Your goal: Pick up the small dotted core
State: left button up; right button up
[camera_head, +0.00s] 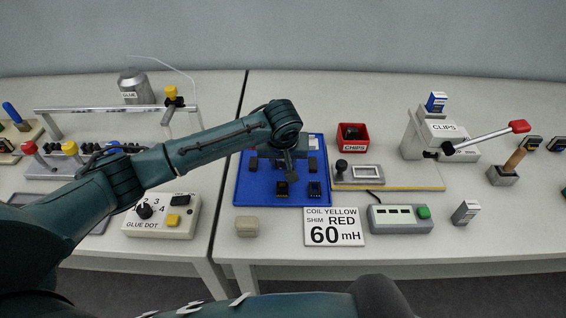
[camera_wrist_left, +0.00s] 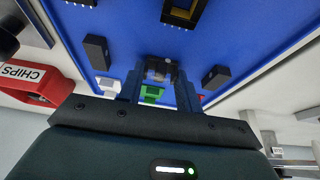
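My left gripper (camera_head: 289,172) points down over the blue mat (camera_head: 246,188), among small dark parts, in the head view. In the left wrist view its two fingers (camera_wrist_left: 158,82) stand apart, on either side of a small dark core (camera_wrist_left: 158,68) with a pale dot on its top. I cannot tell whether the fingers press on it or only straddle it. Other dark cores stand on the mat, such as one at its front right (camera_head: 314,189). The head view hides the gripped area behind the wrist. My right gripper is out of view.
A red CHIPS bin (camera_head: 353,138) stands right of the mat's far end. A grey fixture (camera_head: 358,175) is close on the right. The sign card (camera_head: 334,227) lies in front. In the wrist view, a dark block (camera_wrist_left: 97,51) and another (camera_wrist_left: 215,76) flank the fingers.

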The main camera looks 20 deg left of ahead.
pick_arm(q)
jog(key=c, duration=0.4)
jog(key=shift+r, duration=0.1)
jog(key=shift+c, duration=0.2)
